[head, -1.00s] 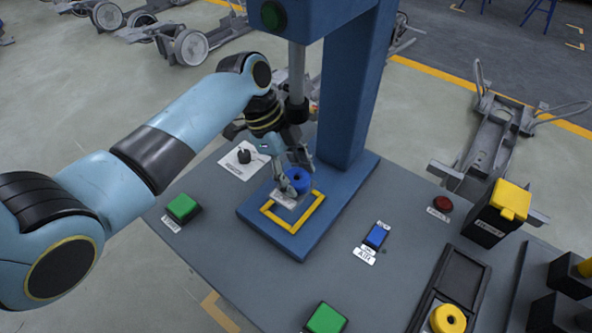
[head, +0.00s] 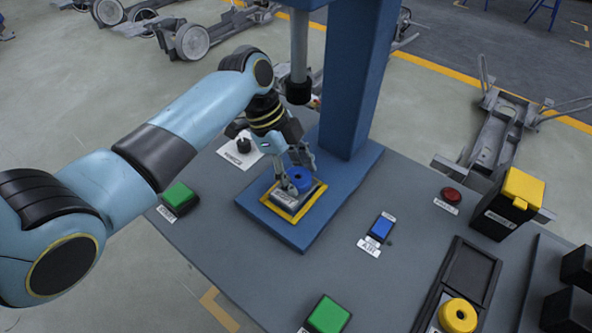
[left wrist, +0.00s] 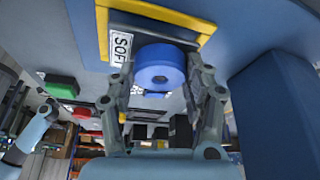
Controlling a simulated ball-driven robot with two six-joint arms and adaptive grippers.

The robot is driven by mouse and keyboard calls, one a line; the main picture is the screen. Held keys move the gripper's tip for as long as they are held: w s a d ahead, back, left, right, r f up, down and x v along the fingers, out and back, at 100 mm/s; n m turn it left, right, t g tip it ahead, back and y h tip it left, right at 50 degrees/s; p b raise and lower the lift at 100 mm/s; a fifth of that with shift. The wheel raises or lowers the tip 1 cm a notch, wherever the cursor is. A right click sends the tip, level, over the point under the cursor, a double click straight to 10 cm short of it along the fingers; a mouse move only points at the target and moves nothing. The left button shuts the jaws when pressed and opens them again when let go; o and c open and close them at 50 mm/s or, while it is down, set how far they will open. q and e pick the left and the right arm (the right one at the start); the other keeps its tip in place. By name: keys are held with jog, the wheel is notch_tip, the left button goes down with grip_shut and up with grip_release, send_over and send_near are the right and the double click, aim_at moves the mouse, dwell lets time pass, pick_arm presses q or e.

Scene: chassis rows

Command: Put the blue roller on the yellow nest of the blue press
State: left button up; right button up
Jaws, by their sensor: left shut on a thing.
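The blue roller (head: 300,181) is a short ring-shaped cylinder with a central hole. My left gripper (head: 299,178) is shut on it, with a finger on either side; the left wrist view shows the roller (left wrist: 159,69) between the fingers (left wrist: 160,88). A dark plate with a "SOFT" label (head: 285,198) lies under the roller, within the yellow square outline of the nest (head: 291,221). I cannot tell whether the roller touches it firmly. The nest is on the base of the blue press (head: 347,195), beneath its ram (head: 299,88). My right gripper is not in view.
The press column (head: 357,90) stands close behind the gripper. Green buttons (head: 179,196), a blue button (head: 381,228), a red button (head: 451,195) and a yellow-topped box (head: 523,187) surround the press. A yellow roller (head: 458,315) lies in a tray at front right.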

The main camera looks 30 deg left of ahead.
pick_arm(q)
jog(key=shift+f, duration=0.15)
dwell(1.0)
jog(key=shift+f, duration=0.6)
jog(key=o, duration=1.4)
jog(key=v, duration=1.2)
